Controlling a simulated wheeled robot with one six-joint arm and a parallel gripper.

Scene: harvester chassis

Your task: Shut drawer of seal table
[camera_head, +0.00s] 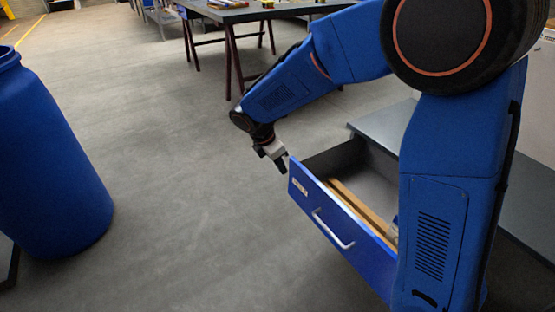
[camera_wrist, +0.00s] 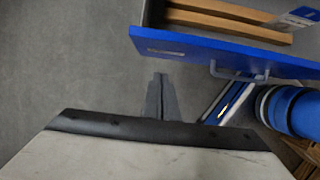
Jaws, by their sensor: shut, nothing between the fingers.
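The blue-fronted drawer (camera_head: 340,238) stands pulled open from the grey seal table (camera_head: 385,124), with its grey inside showing. A pale bar handle (camera_head: 333,229) is on its front, and a small white label sits near the front's left end. In the wrist view the drawer front (camera_wrist: 215,47) crosses the top right, with the handle (camera_wrist: 238,74) below it. My gripper (camera_head: 282,164) is shut and empty, close to the drawer front's far left corner. In the wrist view my gripper (camera_wrist: 160,78) points at the floor side of the front, apart from the handle.
Wooden bars (camera_head: 360,206) lie inside the drawer. A large blue barrel (camera_head: 50,165) stands at the left. A work table (camera_head: 235,14) with dark trestle legs is at the back. Bare grey floor (camera_head: 190,200) lies between barrel and drawer.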

